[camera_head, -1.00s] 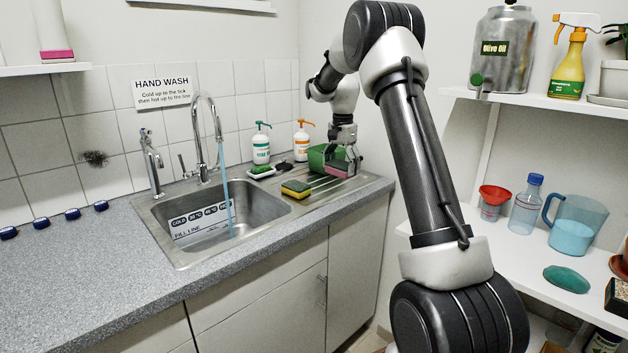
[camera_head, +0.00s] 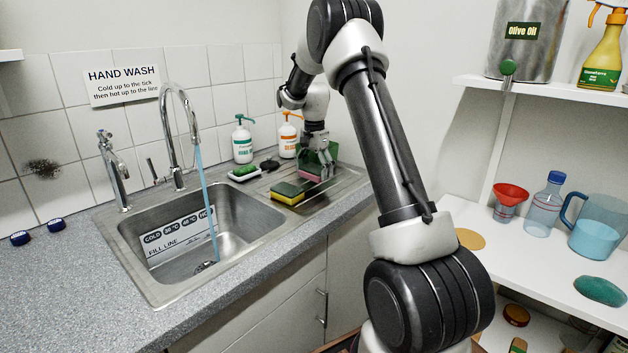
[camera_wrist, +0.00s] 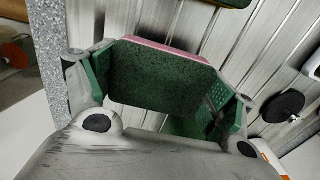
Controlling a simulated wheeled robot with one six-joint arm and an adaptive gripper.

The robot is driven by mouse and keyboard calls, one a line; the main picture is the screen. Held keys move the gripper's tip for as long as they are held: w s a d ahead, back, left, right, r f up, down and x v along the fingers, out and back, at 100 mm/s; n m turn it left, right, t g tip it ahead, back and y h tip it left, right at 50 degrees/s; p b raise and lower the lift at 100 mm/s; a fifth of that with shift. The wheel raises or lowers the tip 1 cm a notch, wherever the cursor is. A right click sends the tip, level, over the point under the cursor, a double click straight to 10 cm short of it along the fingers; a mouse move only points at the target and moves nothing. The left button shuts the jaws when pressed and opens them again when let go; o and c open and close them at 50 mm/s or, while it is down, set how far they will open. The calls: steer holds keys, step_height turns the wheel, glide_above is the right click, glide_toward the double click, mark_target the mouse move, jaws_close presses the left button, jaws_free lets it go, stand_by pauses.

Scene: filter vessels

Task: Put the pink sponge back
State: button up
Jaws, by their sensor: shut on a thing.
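My gripper (camera_head: 318,166) is over the ribbed steel drainer (camera_head: 336,194) right of the sink. It is shut on the pink sponge (camera_head: 311,178), which has a dark green scouring side. In the wrist view the sponge (camera_wrist: 155,76) sits between the two fingers, its green face toward the camera and a pink edge at the top. A green holder-like thing (camera_head: 330,154) shows around and behind the gripper, partly hidden. I cannot tell whether the sponge touches it or the drainer.
A yellow and green sponge (camera_head: 287,193) lies just left of the gripper. Beyond stand a green-topped bottle (camera_head: 243,143) and an orange-topped bottle (camera_head: 288,138). A small dish (camera_head: 244,173) lies nearby. Water runs from the tap (camera_head: 171,125) into the sink (camera_head: 205,240). Shelves stand at right.

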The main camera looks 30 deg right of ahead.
steer(key=shift+f, duration=1.7)
steer(key=shift+f, duration=0.15)
steer(key=o, duration=1.1)
steer(key=shift+c, duration=0.2)
